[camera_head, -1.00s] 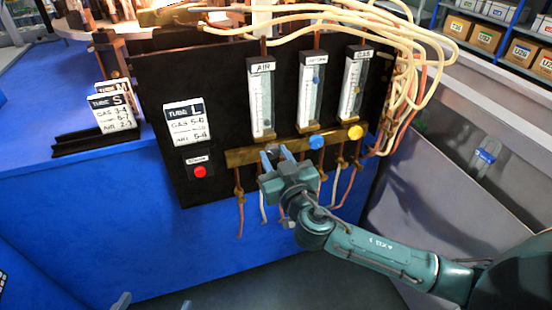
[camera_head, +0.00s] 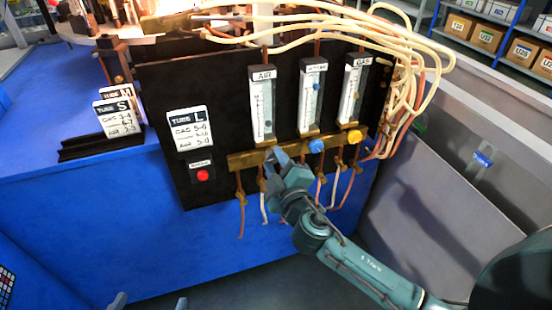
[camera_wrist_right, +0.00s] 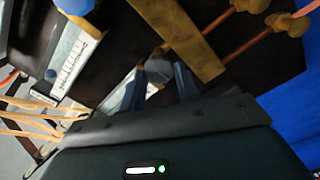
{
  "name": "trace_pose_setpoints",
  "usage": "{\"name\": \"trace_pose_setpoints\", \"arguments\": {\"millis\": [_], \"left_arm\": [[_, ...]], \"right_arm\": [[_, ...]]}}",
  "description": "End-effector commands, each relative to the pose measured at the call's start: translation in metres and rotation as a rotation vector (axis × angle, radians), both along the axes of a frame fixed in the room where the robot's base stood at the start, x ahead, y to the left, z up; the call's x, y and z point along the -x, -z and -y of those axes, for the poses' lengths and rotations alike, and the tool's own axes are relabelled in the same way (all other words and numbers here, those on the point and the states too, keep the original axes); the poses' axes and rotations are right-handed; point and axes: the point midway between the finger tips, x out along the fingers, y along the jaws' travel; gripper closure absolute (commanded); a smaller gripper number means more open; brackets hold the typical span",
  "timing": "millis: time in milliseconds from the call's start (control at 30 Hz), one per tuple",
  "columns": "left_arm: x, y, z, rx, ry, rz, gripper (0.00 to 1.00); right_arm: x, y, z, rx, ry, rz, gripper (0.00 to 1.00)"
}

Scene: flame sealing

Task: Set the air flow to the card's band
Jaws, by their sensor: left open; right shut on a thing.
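In the right wrist view the knob sits between the fingers (camera_wrist_right: 160,86). My left gripper (camera_head: 150,303) is open and empty, only its fingertips showing at the bottom edge.
The blue knob (camera_head: 317,146) and yellow knob (camera_head: 354,137) sit to the right on the brass bar (camera_head: 242,161). A red button (camera_head: 203,174) is below the card. Pale hoses (camera_head: 410,70) loop at the right. Spare cards (camera_head: 118,112) stand on the blue bench.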

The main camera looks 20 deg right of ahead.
Motion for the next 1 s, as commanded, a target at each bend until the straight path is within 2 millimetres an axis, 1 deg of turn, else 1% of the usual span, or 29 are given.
{"name": "trace_pose_setpoints", "arguments": {"millis": [33, 100, 500, 800, 1000], "left_arm": [[0.000, -0.006, 0.000, 0.007, -0.004, 0.004, 0.11], [0.000, -0.010, -0.001, 0.015, -0.010, 0.009, 0.11], [0.003, -0.027, -0.009, 0.049, -0.044, 0.015, 0.11], [0.007, -0.034, -0.011, 0.073, -0.057, 0.014, 0.11], [0.007, -0.037, -0.012, 0.081, -0.063, 0.016, 0.11]], "right_arm": [[0.000, -0.002, 0.000, 0.045, 0.002, 0.000, 0.91], [0.000, -0.002, 0.000, 0.112, 0.002, 0.003, 0.91], [0.000, 0.000, -0.001, 0.469, 0.001, 0.015, 0.91], [0.000, 0.001, -0.001, 0.646, -0.001, 0.022, 0.91], [0.000, 0.002, -0.001, 0.703, -0.001, 0.024, 0.91]]}}
